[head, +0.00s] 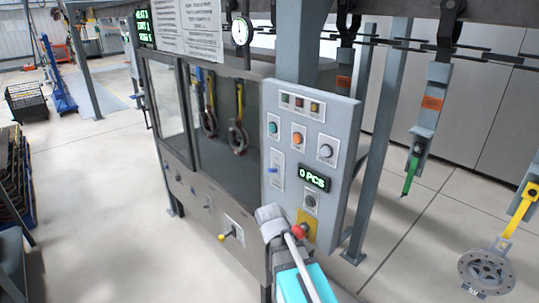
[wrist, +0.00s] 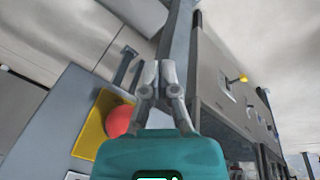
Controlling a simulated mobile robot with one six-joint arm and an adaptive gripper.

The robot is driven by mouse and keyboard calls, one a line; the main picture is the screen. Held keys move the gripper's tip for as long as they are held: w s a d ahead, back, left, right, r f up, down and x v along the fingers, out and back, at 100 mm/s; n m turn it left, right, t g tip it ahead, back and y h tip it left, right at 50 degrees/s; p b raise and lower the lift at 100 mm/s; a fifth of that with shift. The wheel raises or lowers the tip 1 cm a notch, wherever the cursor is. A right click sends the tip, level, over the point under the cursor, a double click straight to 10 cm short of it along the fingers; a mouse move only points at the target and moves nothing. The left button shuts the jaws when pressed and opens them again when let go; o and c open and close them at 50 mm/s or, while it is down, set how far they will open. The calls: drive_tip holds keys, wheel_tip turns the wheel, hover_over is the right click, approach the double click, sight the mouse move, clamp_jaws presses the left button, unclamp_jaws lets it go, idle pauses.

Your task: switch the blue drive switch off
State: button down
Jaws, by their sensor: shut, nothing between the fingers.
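The blue drive switch (head: 273,170) is a small blue lever on a pale plate at the left side of the grey control panel (head: 338,125). In the head view it sticks out to the left; I cannot tell whether it is on or off. My gripper (head: 268,213) is below the switch, apart from it, in front of the panel's lower left edge. In the wrist view my gripper (wrist: 158,68) has its fingers together and empty. I cannot clearly make out the blue lever in the wrist view.
A red mushroom button (head: 300,231) on a yellow plate is close beside my gripper; the wrist view shows it (wrist: 117,121) just left of the fingers. A yellow-tipped lever (head: 222,238) projects lower left. Hooks hang at right, one carrying a metal disc (head: 487,270).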

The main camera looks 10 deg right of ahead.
drive_tip(key=w+r+m+t+h+p, duration=0.1)
drive_tip(key=w+r+m+h+p, duration=0.1)
drive_tip(key=w+r+p, duration=0.5)
drive_tip(key=w+r+m+t+h+p, duration=0.1)
drive_tip(key=w+r+m+h+p, duration=0.15)
drive_tip(key=r+p, duration=0.5)
drive_tip(key=m+t+h+p, duration=0.2)
drive_tip(key=m+p, duration=0.2)
drive_tip(key=p, duration=0.5)
approach(278, 157)
drive_tip(key=v, duration=0.3)
drive_tip(key=shift+s+r, duration=0.15)
drive_tip(key=shift+r, duration=0.1)
drive_tip(key=shift+d+f, duration=0.1)
drive_tip(key=b+x, duration=0.6)
drive_tip(key=x, duration=0.3)
drive_tip(key=shift+w+d+f, duration=0.15)
drive_tip(key=shift+w, duration=0.1)
drive_tip(key=shift+d+f+b, duration=0.1)
drive_tip(key=shift+f+b, duration=0.25)
drive_tip(key=shift+s+a+f+b, duration=0.2)
drive_tip(key=shift+a+f+b, duration=0.1)
drive_tip(key=shift+f+b, duration=0.45)
drive_tip(key=shift+s+a+f+b, duration=0.15)
drive_tip(key=shift+a+f+b, duration=0.2)
drive_tip(key=shift+f+b, duration=0.35)
drive_tip(key=shift+d+f+t, duration=0.1)
drive_tip(key=shift+d+t, duration=0.05)
drive_tip(key=shift+t, duration=0.15)
